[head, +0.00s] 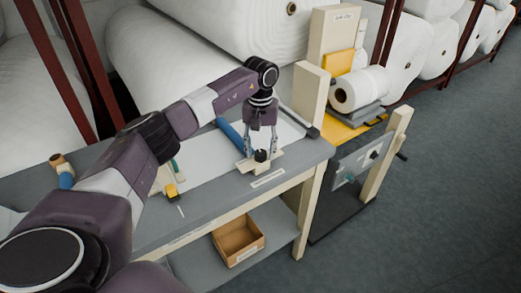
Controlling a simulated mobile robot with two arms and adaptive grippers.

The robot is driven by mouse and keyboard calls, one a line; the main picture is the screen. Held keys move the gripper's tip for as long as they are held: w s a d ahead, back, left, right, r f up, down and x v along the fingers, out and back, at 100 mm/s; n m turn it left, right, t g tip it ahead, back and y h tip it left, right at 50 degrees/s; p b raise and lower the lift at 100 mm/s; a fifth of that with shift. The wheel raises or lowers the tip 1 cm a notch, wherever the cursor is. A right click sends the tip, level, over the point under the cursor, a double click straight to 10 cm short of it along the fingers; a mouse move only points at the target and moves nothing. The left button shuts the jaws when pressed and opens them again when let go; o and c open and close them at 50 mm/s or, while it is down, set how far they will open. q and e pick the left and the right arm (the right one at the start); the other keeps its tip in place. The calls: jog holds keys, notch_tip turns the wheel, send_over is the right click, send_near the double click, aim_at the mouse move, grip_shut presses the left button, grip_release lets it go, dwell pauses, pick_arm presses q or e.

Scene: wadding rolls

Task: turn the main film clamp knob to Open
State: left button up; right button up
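A small black knob (261,156) stands on a cream block (245,166) near the right front of the grey table. A label (268,178) is on the table edge in front of it; its text is too small to read. My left gripper (261,151) points down over the knob. Its two fingers are apart, one to each side of the knob; I cannot tell whether they touch it. A machine panel (350,168) at the right also carries a dark knob (374,154). I cannot read which is the main film clamp. My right gripper is out of view.
A blue roll (229,132) lies behind the gripper on white film. A yellow-and-white tool (171,191) lies at the left of the table. A cardboard box (238,240) is on the lower shelf. Large white rolls (165,60) fill the back. Floor at right is clear.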

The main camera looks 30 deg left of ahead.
pick_arm(q)
jog(key=c, duration=0.9)
jog(key=shift+n, duration=0.4)
jog(key=n+b, duration=0.1)
jog(key=n, duration=0.2)
jog(key=shift+n, duration=0.3)
jog(key=n, duration=0.4)
jog(key=shift+n, duration=0.3)
jog(key=n, duration=0.4)
jog(key=shift+n, duration=2)
